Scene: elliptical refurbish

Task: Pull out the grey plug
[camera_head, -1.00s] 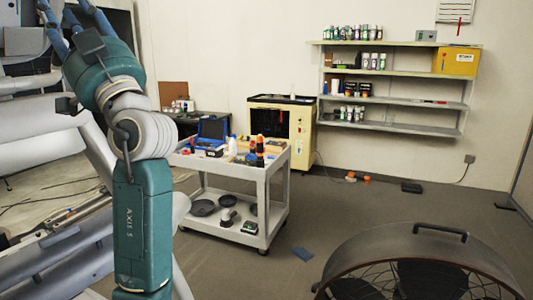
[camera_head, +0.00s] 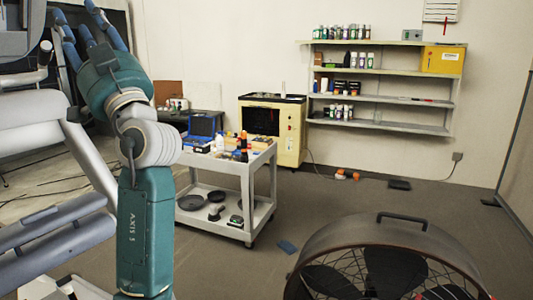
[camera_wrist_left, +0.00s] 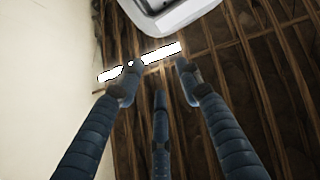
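A small grey-brown fitting (camera_head: 457,157) sits low on the far wall, at right, with a dark cable running down from it. It is too small to tell plug from socket. My left gripper (camera_head: 76,18) is raised at the upper left, far from that fitting, with its blue fingers pointing up. In the left wrist view, its three fingers (camera_wrist_left: 158,80) are spread apart with nothing between them, against a dark ribbed ceiling and a white strip light. My right gripper is not in view.
A large round fan (camera_head: 390,265) stands close in front at lower right. A grey cart (camera_head: 262,160) with tools stands mid-left, before a yellow cabinet (camera_head: 290,135). Shelves (camera_head: 385,99) hang on the wall. A dark block (camera_head: 399,184) lies below them.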

